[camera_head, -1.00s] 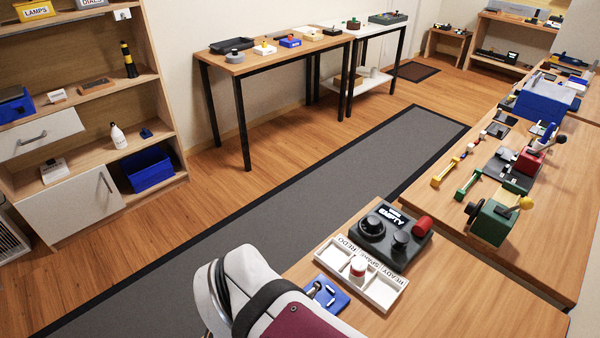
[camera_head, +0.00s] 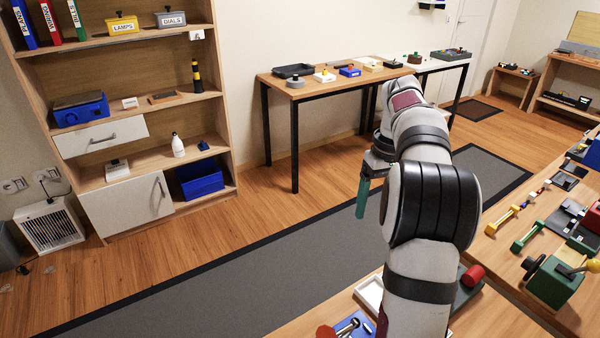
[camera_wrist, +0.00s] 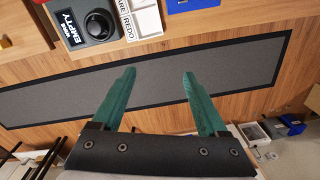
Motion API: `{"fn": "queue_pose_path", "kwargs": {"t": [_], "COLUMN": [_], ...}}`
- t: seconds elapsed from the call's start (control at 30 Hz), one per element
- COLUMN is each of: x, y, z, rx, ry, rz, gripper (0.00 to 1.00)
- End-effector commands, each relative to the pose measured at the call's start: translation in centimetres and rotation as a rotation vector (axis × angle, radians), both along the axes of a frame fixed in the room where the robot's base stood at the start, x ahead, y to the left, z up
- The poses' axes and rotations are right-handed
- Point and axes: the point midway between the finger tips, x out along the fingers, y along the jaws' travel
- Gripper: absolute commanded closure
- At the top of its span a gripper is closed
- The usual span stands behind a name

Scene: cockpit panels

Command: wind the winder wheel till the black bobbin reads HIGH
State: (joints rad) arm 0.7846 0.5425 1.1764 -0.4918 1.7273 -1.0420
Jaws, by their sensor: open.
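My gripper shows in the wrist view (camera_wrist: 158,76) with its two green fingers spread apart and nothing between them. In the head view one green finger (camera_head: 363,197) hangs above the grey floor mat, left of my arm. A dark device with a round black knob (camera_wrist: 98,24) shows at the top left of the wrist view, beyond the fingertips and apart from them. A label beside the knob (camera_wrist: 72,28) reads EMPTY. In the head view my arm hides most of this device; its red cylinder (camera_head: 473,275) shows. I cannot tell which part is the winder wheel.
A white tray (camera_wrist: 146,20) marked REDO lies beside the device, and a blue piece (camera_wrist: 185,4) is near it. A green box with a yellow-knobbed lever (camera_head: 555,283) stands on the bench at right. The grey mat (camera_head: 230,265) is clear.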

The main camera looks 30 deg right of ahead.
Motion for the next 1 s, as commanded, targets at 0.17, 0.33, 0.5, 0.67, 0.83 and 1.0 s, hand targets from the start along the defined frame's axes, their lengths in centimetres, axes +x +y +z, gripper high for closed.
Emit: {"fn": "queue_pose_path", "kwargs": {"t": [0.17,0.33,0.5,0.67,0.83,1.0], "x": [-4.8,-6.4,-6.3,-6.3,-6.2,-6.2], "y": [-12.6,-14.8,-14.7,-14.6,-14.6,-14.7], "z": [-4.6,-6.4,-10.6,-15.5,-19.3,-21.0], "rx": [-0.028,-0.035,-0.031,-0.033,-0.035,-0.036], "ry": [0.015,0.018,0.019,0.018,0.017,0.015], "rz": [0.034,0.054,0.053,0.053,0.053,0.053], "gripper": [0.24,0.24,0.24,0.24,0.24,0.24]}}
